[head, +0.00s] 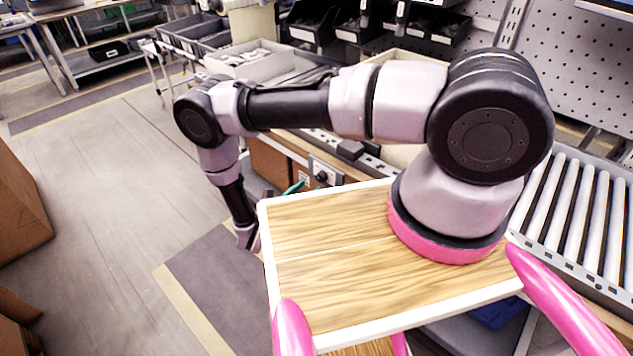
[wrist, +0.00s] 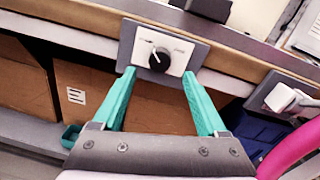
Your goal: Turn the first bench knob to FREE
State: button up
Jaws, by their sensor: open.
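The bench knob (wrist: 159,60) is a round black dial on a white plate with a dark grey surround, on the bench's front edge. Its white pointer mark slants up and left in the wrist view. Small labels are on the plate, too small to read. The knob also shows in the head view (head: 322,176). My gripper (wrist: 159,73) has teal fingers, spread open with nothing between them. In the wrist view the fingertips flank the lower part of the plate, one on each side of the knob. I cannot tell whether they touch the panel.
A second grey panel with a white fitting (wrist: 284,98) is to the right along the bench edge. Cardboard boxes (wrist: 85,88) sit under the bench. A blue bin (wrist: 258,132) is at lower right. A roller conveyor (head: 580,215) is at right; open floor (head: 100,160) is at left.

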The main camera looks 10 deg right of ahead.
aim_at(319, 179)
jog(key=shift+x, duration=2.65)
grip_shut()
